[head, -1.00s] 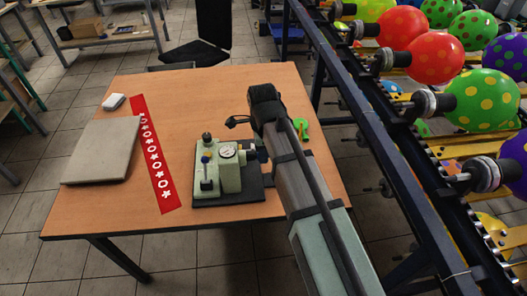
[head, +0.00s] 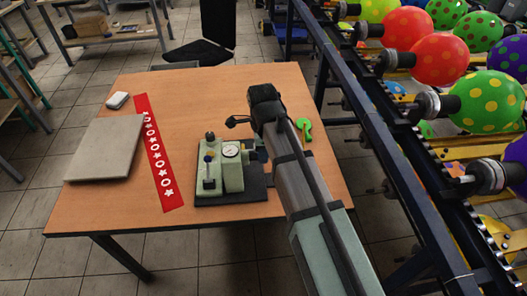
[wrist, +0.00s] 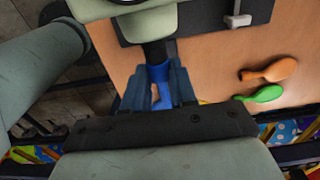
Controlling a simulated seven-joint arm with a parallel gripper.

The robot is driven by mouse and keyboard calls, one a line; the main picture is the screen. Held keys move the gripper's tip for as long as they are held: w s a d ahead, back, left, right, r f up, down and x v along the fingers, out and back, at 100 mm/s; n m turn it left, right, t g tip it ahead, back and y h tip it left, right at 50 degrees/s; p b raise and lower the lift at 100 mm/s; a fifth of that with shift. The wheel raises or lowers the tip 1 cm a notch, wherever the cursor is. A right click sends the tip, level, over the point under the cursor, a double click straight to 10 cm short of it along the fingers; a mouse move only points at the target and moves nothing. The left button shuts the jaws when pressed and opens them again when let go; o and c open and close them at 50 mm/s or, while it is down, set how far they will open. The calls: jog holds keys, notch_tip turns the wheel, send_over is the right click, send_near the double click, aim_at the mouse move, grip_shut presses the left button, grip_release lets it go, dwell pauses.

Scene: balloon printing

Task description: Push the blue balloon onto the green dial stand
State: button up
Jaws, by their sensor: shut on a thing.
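The green dial stand (head: 234,175) stands on a dark base on the table, with a round white-faced gauge on top. In the wrist view its pale body (wrist: 105,8) and black nozzle (wrist: 155,50) show at the top. The blue balloon (wrist: 158,73) is between the fingers of my gripper (wrist: 158,90), which is shut on it. The balloon's far end meets the nozzle tip; I cannot tell how much of the nozzle it covers. In the head view my arm hides most of the gripper and the balloon.
An orange balloon (wrist: 270,70) and a green balloon (wrist: 260,94) lie on the table to the right. A red strip (head: 158,160) and a grey slab (head: 106,148) lie left of the stand. A rack (head: 385,170) with large dotted balloons runs along the table's right side.

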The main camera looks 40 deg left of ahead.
dwell(0.4)
jog(key=o, duration=0.9)
jog(key=shift+r, duration=4.5)
